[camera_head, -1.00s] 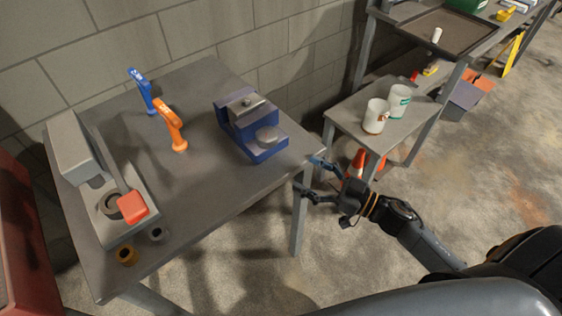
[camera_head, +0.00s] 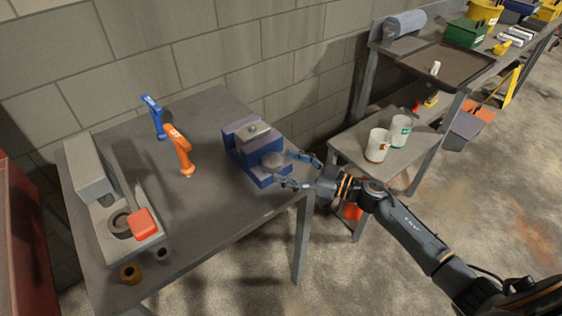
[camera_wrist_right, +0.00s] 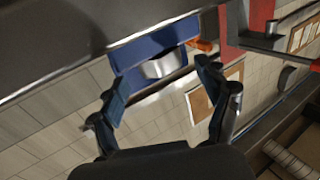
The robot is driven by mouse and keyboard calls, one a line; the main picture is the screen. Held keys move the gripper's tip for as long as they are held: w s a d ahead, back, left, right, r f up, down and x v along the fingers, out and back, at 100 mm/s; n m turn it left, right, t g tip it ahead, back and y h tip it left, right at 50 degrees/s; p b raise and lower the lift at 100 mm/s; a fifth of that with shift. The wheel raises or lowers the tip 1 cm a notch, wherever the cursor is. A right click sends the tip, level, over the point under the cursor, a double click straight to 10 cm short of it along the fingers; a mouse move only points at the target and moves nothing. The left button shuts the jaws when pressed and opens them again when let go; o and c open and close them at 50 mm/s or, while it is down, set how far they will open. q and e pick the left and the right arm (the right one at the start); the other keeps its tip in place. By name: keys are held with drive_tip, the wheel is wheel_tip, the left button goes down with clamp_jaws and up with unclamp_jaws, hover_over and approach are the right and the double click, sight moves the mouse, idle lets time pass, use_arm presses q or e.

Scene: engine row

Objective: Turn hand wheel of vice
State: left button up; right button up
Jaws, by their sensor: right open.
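The blue vice (camera_head: 245,147) stands on the right end of the grey table (camera_head: 225,205). Its round grey hand wheel (camera_head: 272,161) is on the side facing my right gripper. My right gripper (camera_head: 287,169) is open, with its fingers on either side of the wheel's outer end; I cannot tell whether they touch it. In the right wrist view the vice (camera_wrist_right: 150,45) and the grey wheel (camera_wrist_right: 164,65) show beyond and between the open fingers (camera_wrist_right: 165,82). My left gripper is not in view.
A grey machine with a red part (camera_head: 143,223) fills the table's left side. Two white cups (camera_head: 378,146) stand on a lower side table to the right.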

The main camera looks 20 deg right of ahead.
sight(272, 162)
drive_tip(key=shift+x, duration=1.2)
